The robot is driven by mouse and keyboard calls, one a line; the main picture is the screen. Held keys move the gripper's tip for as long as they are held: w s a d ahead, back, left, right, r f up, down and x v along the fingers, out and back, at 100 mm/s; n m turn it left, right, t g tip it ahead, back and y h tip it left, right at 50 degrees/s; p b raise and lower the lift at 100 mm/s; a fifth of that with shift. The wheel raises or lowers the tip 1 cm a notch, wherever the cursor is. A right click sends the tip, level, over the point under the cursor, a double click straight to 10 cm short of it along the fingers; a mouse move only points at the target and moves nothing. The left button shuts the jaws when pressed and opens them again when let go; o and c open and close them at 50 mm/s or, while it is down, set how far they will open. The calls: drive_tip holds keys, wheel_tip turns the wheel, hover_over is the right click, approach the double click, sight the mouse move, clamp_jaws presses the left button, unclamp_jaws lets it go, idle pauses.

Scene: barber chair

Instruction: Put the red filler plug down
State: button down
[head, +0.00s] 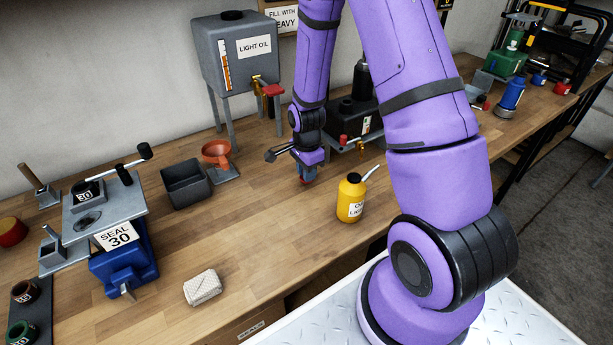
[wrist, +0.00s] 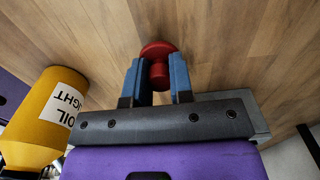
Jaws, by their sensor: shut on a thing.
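The red filler plug (wrist: 158,62) is between the two blue fingers of my gripper (wrist: 157,82) in the wrist view, and the gripper is shut on it. The wooden bench top lies close behind the plug; I cannot tell whether the plug touches it. In the head view my gripper (head: 305,178) is low over the bench, left of the yellow oil can, and the plug is mostly hidden there. The yellow oil can (head: 351,200) stands upright with its spout up to the right. It also shows at the left of the wrist view (wrist: 40,115).
The light oil tank (head: 237,62) stands behind on legs, with a red-handled tap. An orange funnel (head: 216,152) and a dark open bin (head: 187,185) are to the left. A folded cloth (head: 202,287) lies front left. Bare bench (head: 265,225) lies left of my gripper.

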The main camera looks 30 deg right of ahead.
drive_tip(key=shift+f, duration=0.95)
drive_tip(key=shift+f, duration=0.1)
drive_tip(key=c, duration=1)
unclamp_jaws()
